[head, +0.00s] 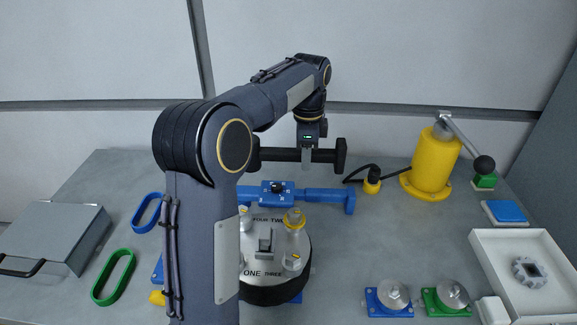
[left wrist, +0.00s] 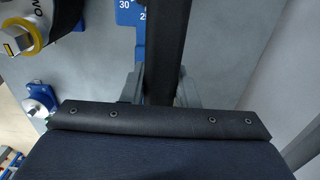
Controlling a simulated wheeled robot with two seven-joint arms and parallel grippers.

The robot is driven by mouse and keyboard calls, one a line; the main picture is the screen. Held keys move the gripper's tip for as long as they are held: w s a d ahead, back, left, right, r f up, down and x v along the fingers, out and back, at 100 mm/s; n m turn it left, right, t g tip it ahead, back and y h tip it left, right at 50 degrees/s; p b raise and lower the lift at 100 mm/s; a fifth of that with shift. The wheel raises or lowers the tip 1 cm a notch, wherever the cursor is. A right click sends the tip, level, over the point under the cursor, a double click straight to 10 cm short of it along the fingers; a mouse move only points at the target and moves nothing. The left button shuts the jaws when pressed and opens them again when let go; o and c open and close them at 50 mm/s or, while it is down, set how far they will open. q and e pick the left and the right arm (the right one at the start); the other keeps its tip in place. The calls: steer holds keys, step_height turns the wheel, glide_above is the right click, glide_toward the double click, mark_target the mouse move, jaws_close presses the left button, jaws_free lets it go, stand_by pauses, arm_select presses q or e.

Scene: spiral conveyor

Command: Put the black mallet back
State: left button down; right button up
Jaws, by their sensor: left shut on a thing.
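The black mallet (head: 325,155) is held level above the back part of the table, with its head at the right end. My left gripper (head: 307,162) points down and is shut around the handle. In the left wrist view, the black handle (left wrist: 165,45) runs between the two grey fingers of the gripper (left wrist: 161,88). My right gripper is not in view.
A blue bar fixture (head: 325,196) lies below the mallet, behind a round silver machine (head: 270,255). A yellow lever post (head: 432,165) stands right. A white tray (head: 490,255), green ring (head: 113,278) and grey box (head: 55,235) lie near the sides.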

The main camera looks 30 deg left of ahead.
arm_select(q)
steer(key=w+a+f, duration=0.1)
steer(key=w+f, duration=0.1)
steer(key=w+a+f+p, duration=0.1)
steer(key=w+a+f, duration=0.1)
steer(key=w+f, duration=0.1)
steer(key=w+a+f, duration=0.2)
steer(key=w, duration=0.1)
steer(key=shift+w+a+f+p, duration=0.1)
steer(key=shift+a+f+p, duration=0.1)
steer(key=shift+p, duration=0.2)
steer(key=f, duration=0.2)
steer(key=f+p, duration=0.1)
steer(key=shift+w+a, duration=0.25)
steer(key=shift+w, duration=0.1)
steer(key=shift+f, duration=0.35)
steer(key=shift+f, duration=0.2)
steer(key=c, duration=1.1)
jaws_free()
